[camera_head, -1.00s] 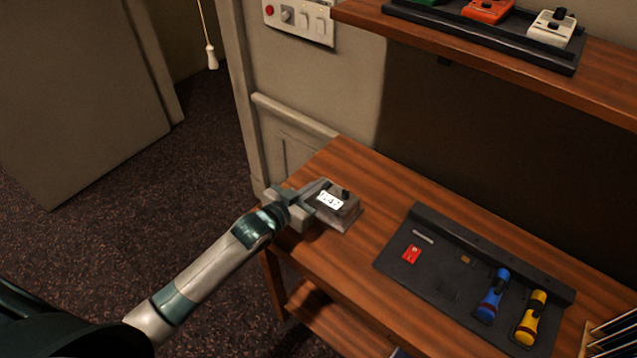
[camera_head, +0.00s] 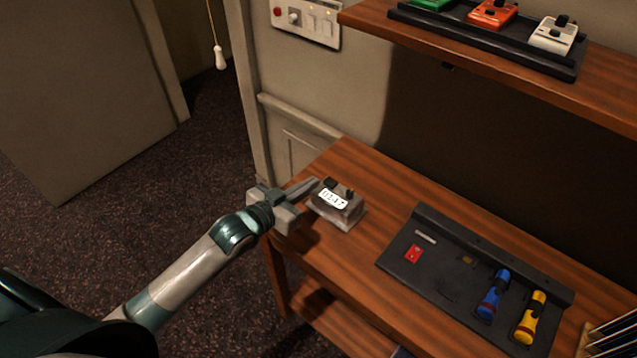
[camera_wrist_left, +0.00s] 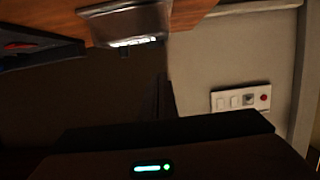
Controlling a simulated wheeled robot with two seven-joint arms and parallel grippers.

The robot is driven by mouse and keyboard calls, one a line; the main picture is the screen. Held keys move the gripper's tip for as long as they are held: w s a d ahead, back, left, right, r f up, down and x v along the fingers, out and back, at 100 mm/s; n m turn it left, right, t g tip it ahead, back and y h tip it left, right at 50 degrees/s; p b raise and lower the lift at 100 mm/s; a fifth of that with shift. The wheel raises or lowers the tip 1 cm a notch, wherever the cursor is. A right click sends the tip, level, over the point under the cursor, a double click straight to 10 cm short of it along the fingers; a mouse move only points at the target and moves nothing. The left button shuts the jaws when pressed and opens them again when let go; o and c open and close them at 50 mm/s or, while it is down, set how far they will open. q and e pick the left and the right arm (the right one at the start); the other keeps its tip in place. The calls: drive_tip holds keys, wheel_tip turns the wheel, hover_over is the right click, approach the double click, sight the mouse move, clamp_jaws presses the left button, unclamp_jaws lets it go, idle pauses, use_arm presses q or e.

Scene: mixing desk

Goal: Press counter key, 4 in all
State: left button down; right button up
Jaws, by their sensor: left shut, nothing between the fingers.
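The counter (camera_head: 335,205) is a small grey box on the left end of the wooden desk. It has a white display with dark digits, too small to read surely, and dark keys on its top. My left gripper (camera_head: 312,186) is shut and empty, with its fingertips beside the counter's upper left edge; I cannot tell whether they touch it. My right gripper is not in view.
A black tray (camera_head: 395,262) on the desk (camera_head: 385,200) holds a red piece, a blue torch and a yellow torch. A shelf above carries several coloured pedals. A switch panel (camera_head: 306,22) and a pull cord (camera_head: 220,58) are at the back.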

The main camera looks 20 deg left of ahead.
use_arm(q)
drive_tip(key=shift+b+v, duration=0.4)
drive_tip(key=shift+v, duration=1.55)
drive_tip(key=shift+d, duration=0.1)
